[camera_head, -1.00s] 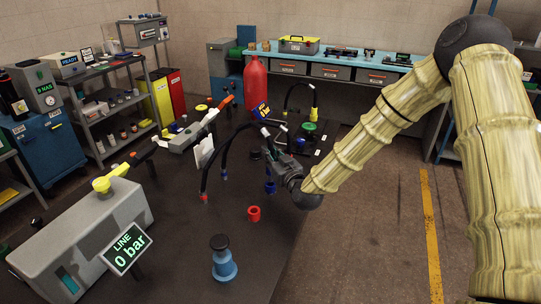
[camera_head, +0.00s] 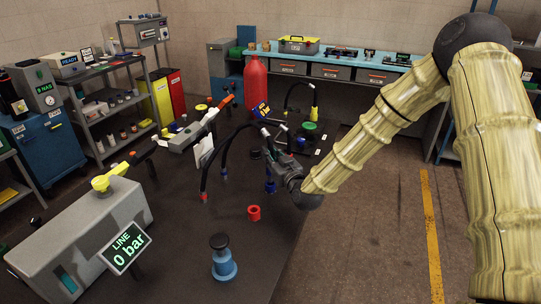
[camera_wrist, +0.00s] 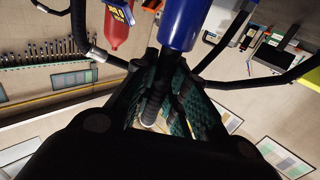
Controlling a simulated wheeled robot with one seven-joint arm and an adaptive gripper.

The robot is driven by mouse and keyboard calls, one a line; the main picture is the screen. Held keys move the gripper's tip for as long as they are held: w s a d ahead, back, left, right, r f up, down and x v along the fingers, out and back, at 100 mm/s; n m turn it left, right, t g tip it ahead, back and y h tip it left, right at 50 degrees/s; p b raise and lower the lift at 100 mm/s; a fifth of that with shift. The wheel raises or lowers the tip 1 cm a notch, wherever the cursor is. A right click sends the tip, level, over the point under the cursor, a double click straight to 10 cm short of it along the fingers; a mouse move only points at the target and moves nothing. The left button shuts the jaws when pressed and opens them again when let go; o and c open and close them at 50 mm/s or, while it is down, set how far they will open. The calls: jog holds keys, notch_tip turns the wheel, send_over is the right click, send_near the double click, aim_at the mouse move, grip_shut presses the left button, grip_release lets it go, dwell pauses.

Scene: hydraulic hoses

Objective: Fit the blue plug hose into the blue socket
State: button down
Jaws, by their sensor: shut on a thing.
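My gripper (camera_head: 279,164) is over the dark table, its green-padded fingers (camera_wrist: 170,90) shut on a dark hose. The large blue cylinder at the top of the wrist view is the blue plug (camera_wrist: 180,22), just beyond the fingertips. In the head view the blue socket (camera_head: 270,187) stands on the table just below and left of my gripper. A narrow blue part shows right above the socket, in line with it. I cannot tell whether plug and socket touch or are apart. The contact is too small to see, and the wrist view does not show the socket.
A red socket (camera_head: 254,213) stands nearer on the table. A black hose with a red end (camera_head: 203,197) hangs left of my gripper. A blue pedestal with a dark knob (camera_head: 223,262) stands in front. A grey unit (camera_head: 85,235) with a "LINE 0 bar" display (camera_head: 127,247) is front left.

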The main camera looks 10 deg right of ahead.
jog(key=shift+f+b, duration=1.45)
jog(key=shift+f, duration=0.55)
jog(key=c, duration=1.4)
grip_release()
jog(key=shift+o, duration=0.2)
jog(key=v, duration=1.2)
